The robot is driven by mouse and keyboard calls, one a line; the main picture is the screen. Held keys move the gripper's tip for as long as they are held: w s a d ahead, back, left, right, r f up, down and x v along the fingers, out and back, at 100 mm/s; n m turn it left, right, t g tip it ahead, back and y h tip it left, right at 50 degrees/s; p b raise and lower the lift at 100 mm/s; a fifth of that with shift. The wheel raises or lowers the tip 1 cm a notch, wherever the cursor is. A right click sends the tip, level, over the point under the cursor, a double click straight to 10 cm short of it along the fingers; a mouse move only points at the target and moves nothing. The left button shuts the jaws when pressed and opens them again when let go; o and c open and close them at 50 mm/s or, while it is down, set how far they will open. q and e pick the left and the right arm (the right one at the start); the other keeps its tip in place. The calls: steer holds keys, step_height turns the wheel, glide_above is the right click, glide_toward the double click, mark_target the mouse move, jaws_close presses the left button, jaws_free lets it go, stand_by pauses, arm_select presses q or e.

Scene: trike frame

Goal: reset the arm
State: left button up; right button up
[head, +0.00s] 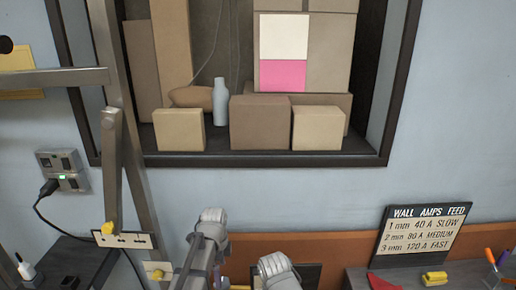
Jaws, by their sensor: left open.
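My left gripper (208,243) is at the bottom centre of the head view, partly cut off by the lower edge, and it is open. Nothing shows held in it. A second grey ridged part (275,270) of my own arms stands just to its right. My right gripper is not in view. The grey trike frame (127,130) fills the left side with crossing tubes and small plates with holes. My left gripper is to the right of its lower tube; I cannot tell whether they touch.
A wall recess holds cardboard boxes (259,123) and a pale bottle (221,103). A wall socket (63,170) with a plugged cable is at left. At right, a welding sign (425,235) stands on a bench with a yellow object (434,278) and a red piece (383,282).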

arm_select(q)
step_height(320, 180, down, 6)
steer(key=b, duration=0.5)
steer(key=shift+r+n, duration=0.3)
steer(key=shift+n, duration=0.1)
steer(key=n, duration=0.6)
steer(key=shift+n+p, duration=0.3)
steer(key=shift+n, duration=0.1)
steer(key=n, duration=0.4)
steer(key=shift+n, duration=0.4)
steer(key=n, duration=0.5)
steer(key=shift+s, duration=0.1)
